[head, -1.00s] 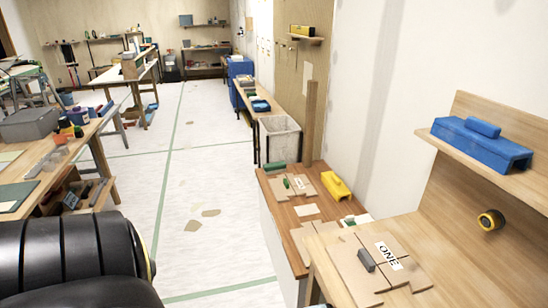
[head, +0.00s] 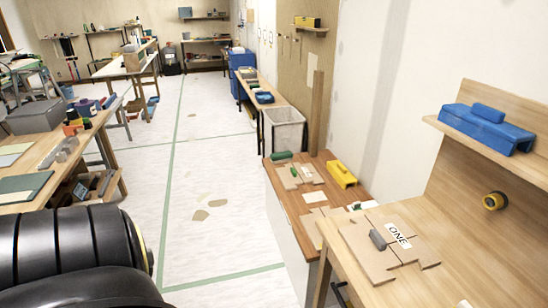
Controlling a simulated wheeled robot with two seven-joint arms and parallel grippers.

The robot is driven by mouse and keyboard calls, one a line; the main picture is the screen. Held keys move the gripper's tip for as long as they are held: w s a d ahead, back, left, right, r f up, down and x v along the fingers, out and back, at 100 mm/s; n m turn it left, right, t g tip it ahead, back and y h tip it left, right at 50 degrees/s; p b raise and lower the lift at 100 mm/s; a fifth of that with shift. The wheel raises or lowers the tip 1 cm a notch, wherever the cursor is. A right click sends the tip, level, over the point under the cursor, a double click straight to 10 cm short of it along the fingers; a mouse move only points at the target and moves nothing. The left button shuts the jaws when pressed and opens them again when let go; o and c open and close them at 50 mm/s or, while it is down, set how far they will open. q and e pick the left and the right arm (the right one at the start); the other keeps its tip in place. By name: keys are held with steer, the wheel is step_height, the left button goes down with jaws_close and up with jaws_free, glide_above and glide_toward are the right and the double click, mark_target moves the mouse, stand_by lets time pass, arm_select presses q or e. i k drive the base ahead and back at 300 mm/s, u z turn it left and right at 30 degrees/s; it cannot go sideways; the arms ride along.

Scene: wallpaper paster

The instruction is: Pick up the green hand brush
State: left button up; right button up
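Small green items lie on the low wooden bench (head: 290,206) right of the middle in the head view. A dark green, long one (head: 281,156) is at the bench's far end. A green and white one (head: 357,206) is at its near right, partly behind the closer worktop. A small green piece (head: 294,171) lies on the flat boards. They are too small to tell for sure which is the hand brush. Neither of my grippers shows. A black link of my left arm fills the lower left corner.
A yellow block-like item (head: 341,174) is on the low bench. A cluttered table (head: 50,152) stands left. Open floor (head: 205,240) lies between.

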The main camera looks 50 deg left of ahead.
mark_target(287, 156)
steer(key=k, duration=0.75)
steer(key=u, duration=2.1)
steer(key=i, duration=1.55)
steer(key=z, duration=0.85)
